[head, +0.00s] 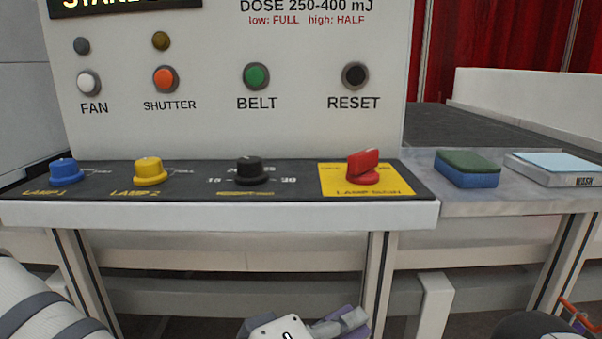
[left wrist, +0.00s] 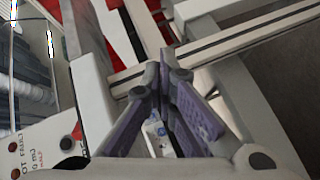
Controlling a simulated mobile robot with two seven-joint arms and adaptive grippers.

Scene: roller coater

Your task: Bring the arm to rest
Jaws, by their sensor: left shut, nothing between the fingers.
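My left gripper (head: 340,322) is at the bottom middle of the head view, in front of and below the control panel's edge. Its purple fingers also show in the left wrist view (left wrist: 163,68), where their tips meet with nothing held. A white arm link of mine is at the lower left of the head view. My right gripper does not show clearly in either view.
The control ledge (head: 300,212) carries a blue knob (head: 65,172), a yellow knob (head: 150,171), a black knob (head: 251,171) and a red switch (head: 363,167). To the right lie a green-and-blue sponge (head: 468,169) and a WASH pad (head: 556,168). Frame legs (head: 378,275) stand below.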

